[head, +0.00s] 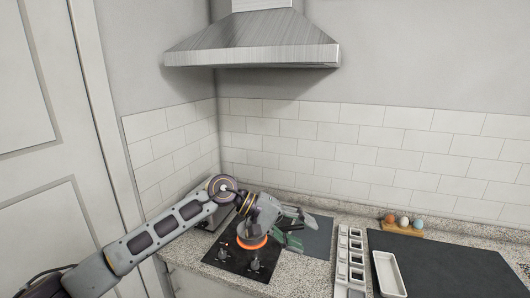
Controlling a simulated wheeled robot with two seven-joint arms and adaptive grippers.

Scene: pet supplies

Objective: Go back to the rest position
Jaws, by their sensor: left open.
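My left arm comes in from the left, and its gripper (304,230) is over the cooktop's right side and the dark panel beside it. Its fingers are spread apart and I see nothing between them. The black cooktop (232,266) is partly hidden by the arm and gripper. An orange ring (252,243) shows on it just below the gripper. My right gripper is not in view.
A row of white compartments (343,255), a white dish (389,274) on a dark mat (445,262), and egg-like objects in a wooden holder (403,233) stand to the right. A metal hood (252,45) hangs above. A door (55,130) is left.

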